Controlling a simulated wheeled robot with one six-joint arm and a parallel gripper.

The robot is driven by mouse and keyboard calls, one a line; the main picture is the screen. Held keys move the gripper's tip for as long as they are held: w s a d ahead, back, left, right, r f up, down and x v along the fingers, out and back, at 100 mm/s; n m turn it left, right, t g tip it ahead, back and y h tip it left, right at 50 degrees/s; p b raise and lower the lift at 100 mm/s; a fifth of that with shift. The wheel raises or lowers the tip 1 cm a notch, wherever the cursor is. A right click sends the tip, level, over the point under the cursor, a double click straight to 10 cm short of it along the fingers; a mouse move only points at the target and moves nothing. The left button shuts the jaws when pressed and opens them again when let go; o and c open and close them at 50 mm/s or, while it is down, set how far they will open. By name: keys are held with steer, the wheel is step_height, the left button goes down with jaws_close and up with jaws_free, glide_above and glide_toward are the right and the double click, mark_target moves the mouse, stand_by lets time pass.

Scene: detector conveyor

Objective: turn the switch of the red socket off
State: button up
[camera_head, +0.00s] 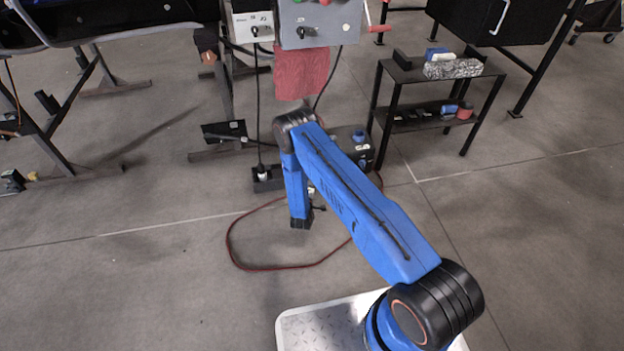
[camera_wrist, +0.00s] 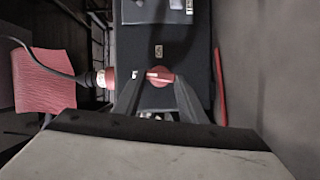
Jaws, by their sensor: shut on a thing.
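In the wrist view the red switch (camera_wrist: 160,75) is a round knob with a pale mark across it, on the front of a dark box (camera_wrist: 158,36). My gripper (camera_wrist: 157,84) has one finger on each side of the knob and is shut on it. A red and white plug or socket piece (camera_wrist: 105,78) sticks out to the left of the switch, with a black cable running from it. In the head view my arm reaches down near the dark box on the floor, and it hides the switch and most of my gripper.
A red cloth (camera_head: 302,72) hangs below a grey control panel (camera_head: 318,22). It also shows at the left of the wrist view (camera_wrist: 43,82). A red cable (camera_head: 245,267) loops on the floor. A black shelf (camera_head: 398,103) stands to the right. Open floor lies in front.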

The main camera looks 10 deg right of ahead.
steer(key=shift+a+f+n, duration=0.1)
steer(key=shift+f+n, duration=0.1)
steer(key=shift+n, duration=0.6)
steer(key=o, duration=1.1)
steer(key=shift+c, duration=0.2)
steer(key=v, duration=1.7)
steer(key=shift+s+f, duration=0.2)
steer(key=shift+f, duration=0.25)
steer(key=shift+a, duration=0.1)
